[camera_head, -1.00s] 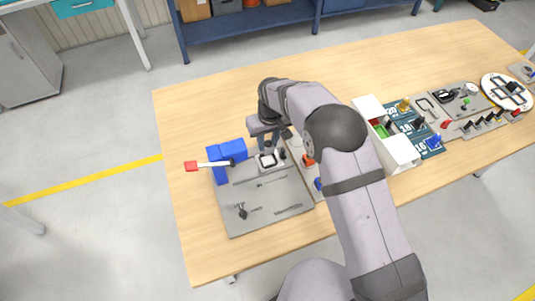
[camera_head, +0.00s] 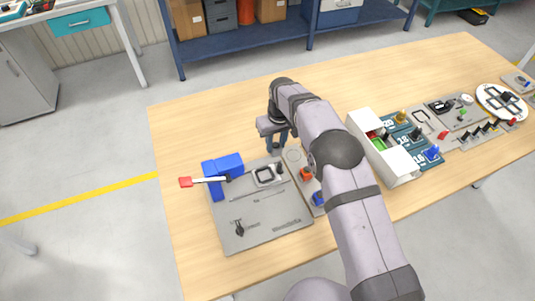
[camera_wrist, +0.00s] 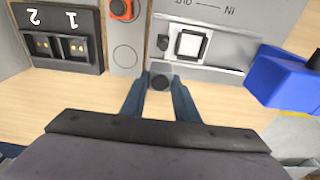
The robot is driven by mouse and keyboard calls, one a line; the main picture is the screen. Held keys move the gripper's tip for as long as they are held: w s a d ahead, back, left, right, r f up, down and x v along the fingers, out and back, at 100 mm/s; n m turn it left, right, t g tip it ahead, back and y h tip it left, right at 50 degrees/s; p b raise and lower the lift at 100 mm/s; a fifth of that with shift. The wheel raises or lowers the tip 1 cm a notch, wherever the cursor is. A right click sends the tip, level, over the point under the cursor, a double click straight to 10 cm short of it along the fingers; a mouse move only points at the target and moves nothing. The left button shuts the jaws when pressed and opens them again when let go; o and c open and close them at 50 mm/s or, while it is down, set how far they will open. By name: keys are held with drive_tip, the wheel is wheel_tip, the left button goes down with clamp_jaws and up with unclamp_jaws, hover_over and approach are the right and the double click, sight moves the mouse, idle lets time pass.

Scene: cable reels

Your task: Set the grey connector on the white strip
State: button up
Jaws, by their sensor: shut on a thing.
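My gripper (camera_wrist: 160,72) is shut on a small grey connector (camera_wrist: 161,82) with a dark round middle. In the head view my gripper (camera_head: 277,144) is over the far side of the grey board, and the connector is hard to make out. A pale narrow strip (camera_head: 310,188) lies right of the board, with round marks, an orange piece (camera_head: 306,174) and a blue piece (camera_head: 318,198) on it. In the wrist view the pale strip (camera_wrist: 124,72) is left of my gripper, with an empty round mark. The connector appears apart from it.
The grey board (camera_head: 262,226) carries a black-and-white square frame (camera_head: 268,176) and a blue block (camera_head: 222,165) with a red-tipped lever (camera_head: 187,182). A white bin (camera_head: 402,168) and numbered sockets (camera_head: 410,137) stand right. Bare wood lies beyond the board.

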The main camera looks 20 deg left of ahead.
drive_tip(key=w+d+f+b, duration=0.2)
drive_tip(key=w+d+b, duration=0.1)
drive_tip(key=w+d, duration=0.2)
drive_tip(key=shift+w, duration=0.8)
drive_tip(key=shift+f+b, duration=1.5)
drive_tip(key=shift+f, duration=0.75)
drive_tip(key=shift+f, duration=0.15)
drive_tip(key=shift+f+b, duration=0.25)
drive_tip(key=shift+b, duration=0.2)
drive_tip(key=o, duration=1.2)
drive_tip(key=shift+r, duration=0.1)
